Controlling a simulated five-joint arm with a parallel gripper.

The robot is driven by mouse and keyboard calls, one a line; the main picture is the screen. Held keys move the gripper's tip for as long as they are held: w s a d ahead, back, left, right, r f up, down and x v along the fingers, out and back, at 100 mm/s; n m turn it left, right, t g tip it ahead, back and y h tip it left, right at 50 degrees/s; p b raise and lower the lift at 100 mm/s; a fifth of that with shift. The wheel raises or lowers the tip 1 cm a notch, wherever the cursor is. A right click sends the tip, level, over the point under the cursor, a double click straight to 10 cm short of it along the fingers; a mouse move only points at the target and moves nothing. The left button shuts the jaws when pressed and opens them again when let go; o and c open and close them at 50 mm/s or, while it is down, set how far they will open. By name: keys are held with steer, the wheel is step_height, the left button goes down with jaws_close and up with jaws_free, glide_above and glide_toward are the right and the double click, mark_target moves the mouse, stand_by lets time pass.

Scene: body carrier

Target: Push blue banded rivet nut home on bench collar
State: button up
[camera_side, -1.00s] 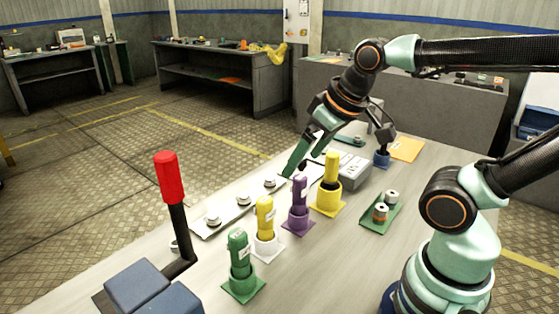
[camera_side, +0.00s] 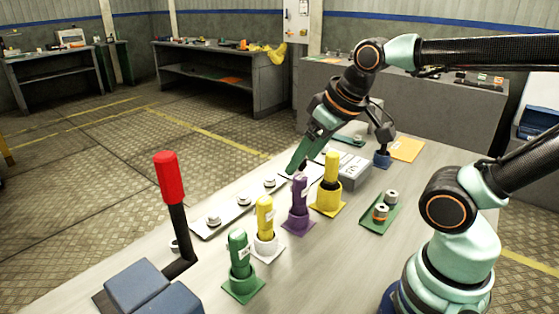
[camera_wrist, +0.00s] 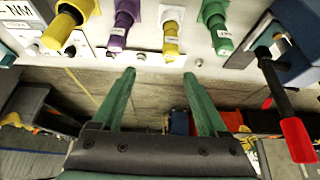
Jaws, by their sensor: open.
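My gripper (camera_side: 296,170) is open, with its fingertips low near the right end of a pale strip (camera_side: 229,222) on the bench. In the wrist view my gripper (camera_wrist: 158,74) shows two spread green fingers with nothing between them. Several small silvery collars or nuts sit along the strip, among them one at the left (camera_side: 213,217), one in the middle (camera_side: 243,197) and one at the right (camera_side: 270,183). I cannot make out a blue band on any. Small round pieces (camera_wrist: 141,56) also show in the wrist view, just beyond the fingertips.
Purple (camera_side: 300,195), yellow and green handled tools stand upright in holders in front of the strip. A green tray (camera_side: 369,219) with two banded cylinders lies at the right. A grey box (camera_side: 353,174) is behind. A red-handled lever (camera_side: 168,180) rises at the left.

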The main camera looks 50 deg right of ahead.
steer(key=w+d+f+m+g+h, duration=0.15)
steer(key=d+m, duration=0.35)
steer(key=d, duration=0.5)
steer(key=m+g+y, duration=0.2)
steer(key=m+g, duration=0.2)
steer(key=m, duration=0.9)
glide_above(392, 193)
step_height(392, 193, down, 9)
steer(key=shift+h, duration=0.25)
step_height(392, 193, down, 12)
steer(key=shift+r, duration=0.15)
jaws_close()
